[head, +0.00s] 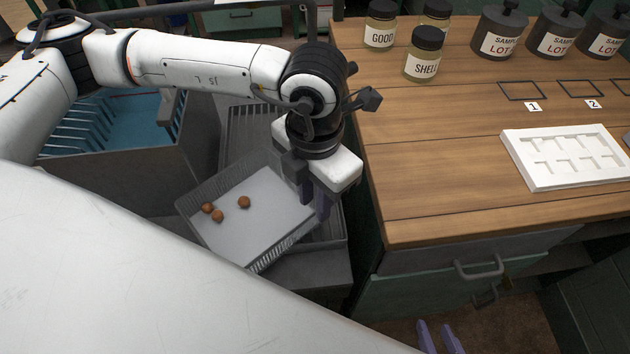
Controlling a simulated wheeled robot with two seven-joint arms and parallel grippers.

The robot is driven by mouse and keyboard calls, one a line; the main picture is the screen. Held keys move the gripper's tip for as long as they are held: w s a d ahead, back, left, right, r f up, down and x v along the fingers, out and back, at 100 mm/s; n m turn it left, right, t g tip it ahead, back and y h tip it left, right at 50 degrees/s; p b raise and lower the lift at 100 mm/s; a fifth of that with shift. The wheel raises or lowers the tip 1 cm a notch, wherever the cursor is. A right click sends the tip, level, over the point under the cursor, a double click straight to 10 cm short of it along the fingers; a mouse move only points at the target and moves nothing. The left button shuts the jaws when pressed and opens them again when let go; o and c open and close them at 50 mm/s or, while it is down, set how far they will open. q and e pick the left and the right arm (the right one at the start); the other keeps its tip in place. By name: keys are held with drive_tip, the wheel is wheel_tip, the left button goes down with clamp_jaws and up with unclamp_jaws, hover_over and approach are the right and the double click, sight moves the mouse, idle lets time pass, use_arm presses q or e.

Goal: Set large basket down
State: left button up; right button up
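The large basket (262,222) is a grey, slatted-wall tray with a pale floor. Three small brown balls (243,202) lie in its left half. It sits turned at an angle over a larger grey slatted crate; I cannot tell whether it touches the crate. My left gripper (314,204) points down at the basket's right end, its purple fingers at the rim, and appears shut on that wall. The hand hides part of the rim. My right gripper (440,338) shows only its two purple fingertips at the bottom edge, spread apart and empty.
The grey crate (247,128) stands between a bin with a blue inside (130,120) and the wooden counter (440,170). Labelled jars (424,55), dark lidded pots (498,32) and a white compartment tray (565,157) stand on the counter.

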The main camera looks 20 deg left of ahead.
use_arm(q)
drive_tip(key=shift+f, duration=2.35)
clamp_jaws()
